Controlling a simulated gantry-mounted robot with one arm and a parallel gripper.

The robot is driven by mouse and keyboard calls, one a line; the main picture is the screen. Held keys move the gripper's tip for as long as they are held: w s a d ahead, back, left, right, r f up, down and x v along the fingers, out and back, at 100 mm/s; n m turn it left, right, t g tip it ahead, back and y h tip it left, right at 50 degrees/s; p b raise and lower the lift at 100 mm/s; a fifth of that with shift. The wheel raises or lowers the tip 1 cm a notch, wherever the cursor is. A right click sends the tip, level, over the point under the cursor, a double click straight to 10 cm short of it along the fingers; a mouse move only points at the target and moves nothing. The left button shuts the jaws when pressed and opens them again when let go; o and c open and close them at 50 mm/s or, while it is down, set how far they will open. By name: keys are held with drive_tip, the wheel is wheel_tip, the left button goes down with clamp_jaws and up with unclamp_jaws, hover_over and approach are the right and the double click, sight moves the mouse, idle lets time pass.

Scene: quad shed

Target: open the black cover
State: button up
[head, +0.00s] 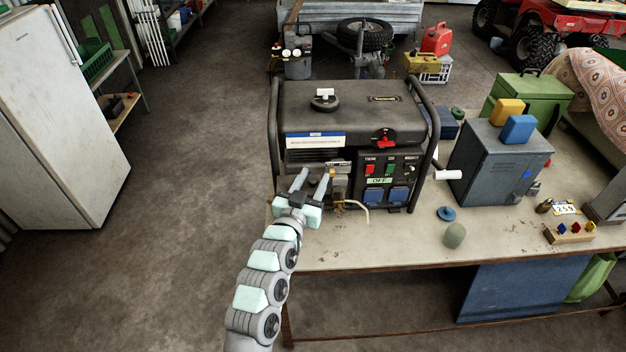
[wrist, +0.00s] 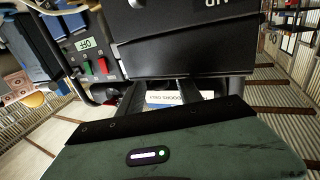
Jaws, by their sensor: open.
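The generator (head: 345,105) stands on the bench. A dark slatted panel (head: 300,157) sits low on its front, left of the controls and below a white-and-blue label (head: 315,140). In the wrist view, a black box-like part (wrist: 185,50) with pale upside-down lettering fills the top middle. I cannot tell for certain which of these is the black cover. My gripper (head: 311,180) is open at the generator's front left; its fingers (wrist: 160,94) reach towards the black part, with the label (wrist: 180,98) showing between and beyond them. Contact is unclear.
The control panel (head: 386,177) with an OFF display, red and green switches and blue sockets is right of my gripper. A thin pale hose (head: 355,206) hangs nearby. A grey metal box (head: 495,160) stands further right. The bench front (head: 400,240) is mostly clear.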

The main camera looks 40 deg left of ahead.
drive_tip(key=shift+c, duration=0.5)
clamp_jaws()
idle(0.9)
